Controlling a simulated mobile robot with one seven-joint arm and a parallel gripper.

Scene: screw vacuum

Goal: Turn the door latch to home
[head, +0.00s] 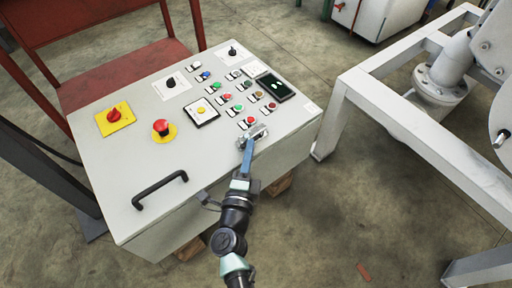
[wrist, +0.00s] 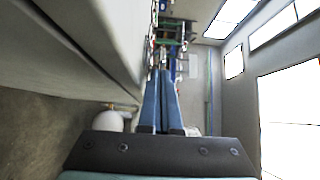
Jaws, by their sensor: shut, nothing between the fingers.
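The control cabinet (head: 115,175) is a light grey box with a sloped top of buttons and knobs. A small silver metal piece (head: 260,131), which looks like the door latch, sits at the front right edge of its top. My gripper (head: 248,141) is shut and empty, with its blue fingers reaching up to this piece. The tips partly cover it, and I cannot tell whether they touch it or which way it is turned. In the wrist view the shut fingers (wrist: 161,74) point ahead beside the grey cabinet wall (wrist: 95,45); the latch is not clear there.
A black bar handle (head: 160,188) stands on the cabinet's left front. A red emergency button (head: 161,126) and a red rotary switch (head: 113,115) are on the left. A white metal frame (head: 390,110) stands to the right. Open floor (head: 350,220) lies between.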

